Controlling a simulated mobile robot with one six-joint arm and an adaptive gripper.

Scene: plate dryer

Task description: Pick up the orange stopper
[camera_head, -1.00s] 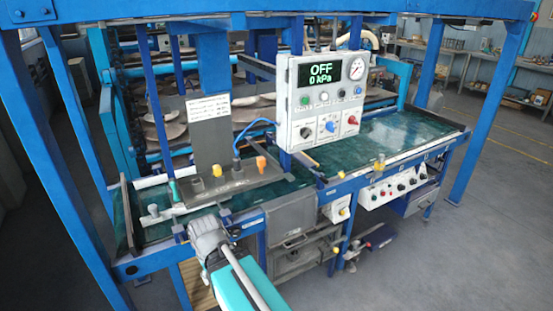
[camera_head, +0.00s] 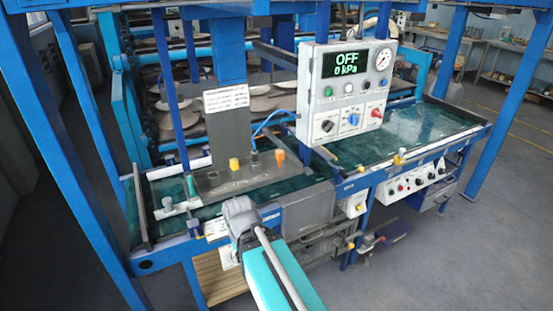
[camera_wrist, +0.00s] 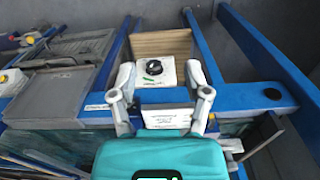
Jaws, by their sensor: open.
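The orange stopper (camera_head: 279,156) stands upright on the right part of a grey metal plate (camera_head: 215,185) on the green bench. It cannot be made out in the wrist view. My gripper (camera_wrist: 160,72) is open and empty in the wrist view, its two fingers spread apart. Between and beyond them lie a white panel with a black knob (camera_wrist: 154,68) and a wooden box, below the bench edge. In the head view my arm's grey end is at the bench's front edge, in front of and left of the stopper; the fingers are not clear there.
A yellow stopper (camera_head: 234,164) and a dark fitting with a blue hose (camera_head: 254,158) stand on the same plate. A control box (camera_head: 346,92) reading OFF, 0 kPa hangs right of the stopper. Blue posts and a front rail (camera_head: 300,205) frame the bench.

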